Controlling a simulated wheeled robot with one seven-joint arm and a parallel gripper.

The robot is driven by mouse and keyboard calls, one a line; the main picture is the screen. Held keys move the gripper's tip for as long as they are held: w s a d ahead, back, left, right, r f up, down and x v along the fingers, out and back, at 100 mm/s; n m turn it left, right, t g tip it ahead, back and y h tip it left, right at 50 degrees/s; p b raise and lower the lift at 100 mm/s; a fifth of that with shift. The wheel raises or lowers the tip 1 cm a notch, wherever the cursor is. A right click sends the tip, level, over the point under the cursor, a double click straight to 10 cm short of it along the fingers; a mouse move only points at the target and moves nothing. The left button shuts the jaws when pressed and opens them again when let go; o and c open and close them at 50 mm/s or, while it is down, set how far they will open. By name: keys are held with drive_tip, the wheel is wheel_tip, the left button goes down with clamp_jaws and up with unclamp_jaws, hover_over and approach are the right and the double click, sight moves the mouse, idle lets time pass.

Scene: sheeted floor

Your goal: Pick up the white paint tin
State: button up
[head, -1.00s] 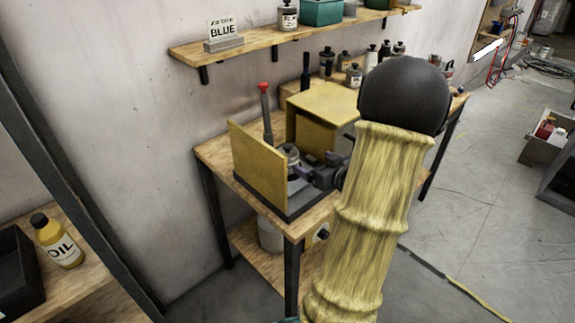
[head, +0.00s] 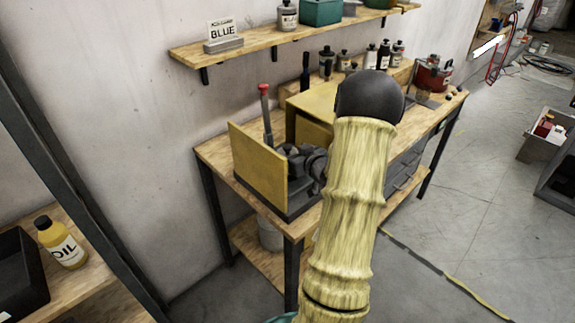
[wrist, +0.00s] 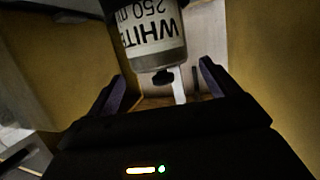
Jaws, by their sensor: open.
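The white paint tin (wrist: 155,35) shows in the wrist view, with a "WHITE 250" label that reads upside down in the picture. My gripper (wrist: 163,72) is open, with one finger on each side below the tin in the picture. I cannot tell whether either finger touches it. In the head view my gripper (head: 306,165) is low on the bench, in the dark-based stand between the yellow panels. The tin is mostly hidden there by my gripper and arm.
A yellow upright panel (head: 257,165) stands close left of my gripper, and a yellow box (head: 312,104) stands behind. A red-topped rod (head: 265,110) rises beside them. Several bottles (head: 370,58) and a red pot (head: 433,75) stand farther back on the wooden bench (head: 215,152).

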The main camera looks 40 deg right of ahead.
drive_tip(key=p+x, duration=0.1)
drive_tip(key=x, duration=0.4)
drive_tip(key=shift+a+f+p, duration=0.1)
drive_tip(key=shift+f+p, duration=0.3)
drive_tip(key=c, duration=1.3)
drive_tip(key=shift+o, duration=0.2)
drive_tip(key=shift+r, duration=0.15)
wheel_tip(320, 180, up, 10)
drive_tip(key=shift+f+b, duration=0.1)
drive_tip(key=shift+b, duration=0.35)
